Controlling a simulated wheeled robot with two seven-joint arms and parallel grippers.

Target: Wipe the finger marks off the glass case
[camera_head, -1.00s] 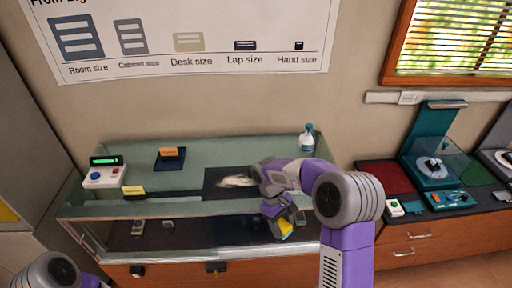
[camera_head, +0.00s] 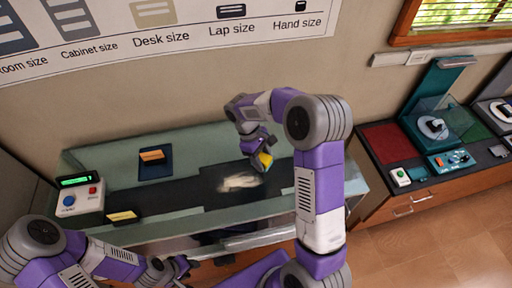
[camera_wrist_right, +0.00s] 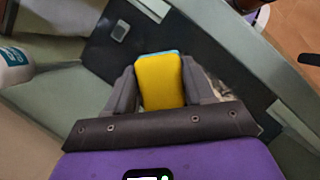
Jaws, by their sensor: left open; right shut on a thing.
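The glass case (camera_head: 210,138) has a dark strip on its top with a whitish smear (camera_head: 238,182) on it. My right gripper (camera_head: 262,152) is shut on a yellow sponge (camera_head: 266,160) with a thin blue layer, which the right wrist view also shows between the fingers (camera_wrist_right: 160,82). The sponge is near the smear, behind and to its right in the head view; I cannot tell whether it touches the glass. My left gripper (camera_head: 184,266) is open and empty in front of the case.
On the case are a box with a green display (camera_head: 78,194), an orange block on a dark blue pad (camera_head: 155,171) and a yellow label (camera_head: 122,217). A white bottle (camera_wrist_right: 14,66) stands near the right gripper. A counter with exhibits (camera_head: 405,178) is on the right.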

